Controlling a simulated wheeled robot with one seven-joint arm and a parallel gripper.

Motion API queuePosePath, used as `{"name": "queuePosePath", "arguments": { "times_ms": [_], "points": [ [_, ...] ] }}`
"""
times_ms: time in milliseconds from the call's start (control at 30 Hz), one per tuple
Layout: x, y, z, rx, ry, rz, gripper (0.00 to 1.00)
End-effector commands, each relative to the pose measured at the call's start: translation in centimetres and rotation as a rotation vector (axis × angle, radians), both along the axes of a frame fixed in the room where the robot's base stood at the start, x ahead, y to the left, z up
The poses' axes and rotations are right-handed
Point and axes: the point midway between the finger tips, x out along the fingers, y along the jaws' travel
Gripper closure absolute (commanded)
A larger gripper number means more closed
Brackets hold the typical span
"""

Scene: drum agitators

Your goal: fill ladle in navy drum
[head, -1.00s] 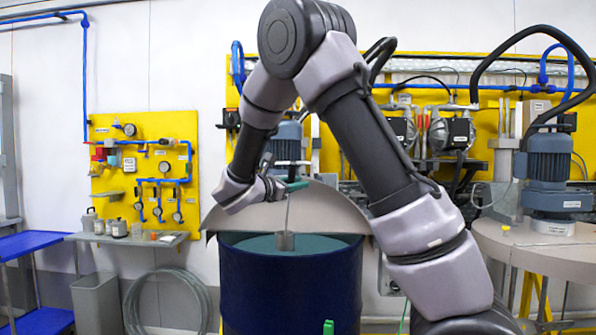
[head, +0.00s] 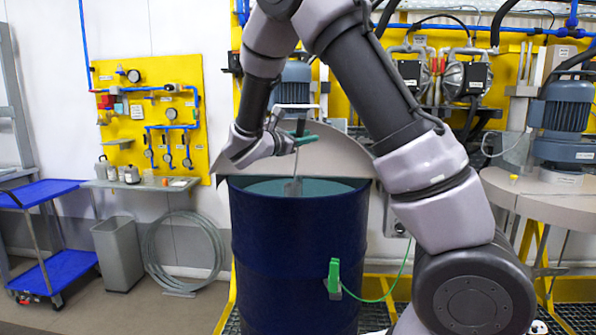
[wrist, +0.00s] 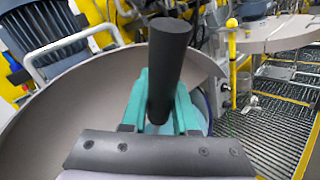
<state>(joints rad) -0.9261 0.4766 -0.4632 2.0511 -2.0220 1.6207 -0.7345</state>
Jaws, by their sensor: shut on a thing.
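The navy drum (head: 292,260) stands open in the middle of the head view, with teal liquid (head: 325,187) near its rim. My gripper (head: 303,138) is above the drum, shut on the ladle's dark handle (wrist: 170,65), which shows between the green fingers in the wrist view. The ladle (head: 293,187) hangs down on a thin rod, its metal cup at the liquid's surface. I cannot tell how much the cup holds. The inside of the drum is mostly hidden in the wrist view.
A beige lid (head: 335,155) stands tilted open behind the drum. A green clamp with a cable (head: 334,277) is on the drum's front right. A grey bin (head: 118,252), a coiled hose (head: 182,250) and a blue cart (head: 55,270) are at left. Another drum top with a motor (head: 566,120) is at right.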

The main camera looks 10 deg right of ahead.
Motion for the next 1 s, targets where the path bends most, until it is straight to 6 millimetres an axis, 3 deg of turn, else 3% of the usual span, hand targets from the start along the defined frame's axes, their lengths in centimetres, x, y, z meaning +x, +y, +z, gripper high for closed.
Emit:
{"name": "queuePosePath", "arguments": {
  "times_ms": [1000],
  "points": [
    [0.0,0.0,-4.1,-0.001,0.001,0.000,1.00]
  ]
}}
